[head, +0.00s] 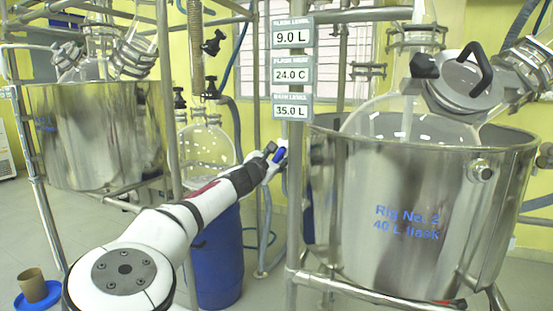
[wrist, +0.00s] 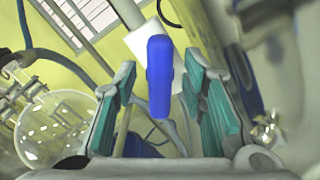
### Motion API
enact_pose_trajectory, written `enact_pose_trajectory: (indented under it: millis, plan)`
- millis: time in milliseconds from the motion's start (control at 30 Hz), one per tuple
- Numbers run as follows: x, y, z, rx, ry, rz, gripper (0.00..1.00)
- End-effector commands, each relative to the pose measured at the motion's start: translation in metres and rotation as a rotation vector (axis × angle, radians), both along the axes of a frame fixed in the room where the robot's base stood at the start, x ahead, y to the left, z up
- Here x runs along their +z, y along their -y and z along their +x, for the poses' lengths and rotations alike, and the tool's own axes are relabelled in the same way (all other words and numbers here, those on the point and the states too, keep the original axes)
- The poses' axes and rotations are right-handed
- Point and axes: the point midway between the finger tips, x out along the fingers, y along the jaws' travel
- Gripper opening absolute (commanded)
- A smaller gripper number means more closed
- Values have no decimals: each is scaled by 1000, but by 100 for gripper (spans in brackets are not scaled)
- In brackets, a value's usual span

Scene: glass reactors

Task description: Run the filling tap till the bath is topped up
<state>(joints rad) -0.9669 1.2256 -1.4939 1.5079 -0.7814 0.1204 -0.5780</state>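The filling tap's blue handle (head: 279,154) shows just left of the bath, beside the upright post. In the wrist view the blue handle (wrist: 160,76) stands lengthwise between the finger pads, with a gap on both sides. My gripper (head: 270,153) is at the handle; in the wrist view my gripper (wrist: 163,95) is open, teal pads apart. The steel bath (head: 400,210) is marked "Rig No. 2 40 L flask". A glass flask (head: 410,120) sits in it. The lowest display (head: 292,105) reads 35.0 L, its label seemingly bath level. The bath's water surface cannot be made out.
Displays above read 9.0 L (head: 292,32) and 24.0 C (head: 292,75). A steel post (head: 295,200) stands close to my gripper. A second steel bath (head: 95,135) is at left. A blue drum (head: 218,260) stands behind my arm.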

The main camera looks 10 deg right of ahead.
Motion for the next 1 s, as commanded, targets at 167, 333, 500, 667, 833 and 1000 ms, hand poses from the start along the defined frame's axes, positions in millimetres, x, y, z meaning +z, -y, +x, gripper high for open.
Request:
enact_pose_trajectory:
  millis: [167,333,500,667,833,1000]
  plan:
    - [0,0,0,0,0,0,22]
    - [0,0,0,0,0,0,0]
    - [0,0,0,0,4,6,0]
    - [-1,0,0,-1,26,37,0]
    - [-2,1,-1,-1,81,110,0]
    - [-4,1,-1,0,161,222,0]
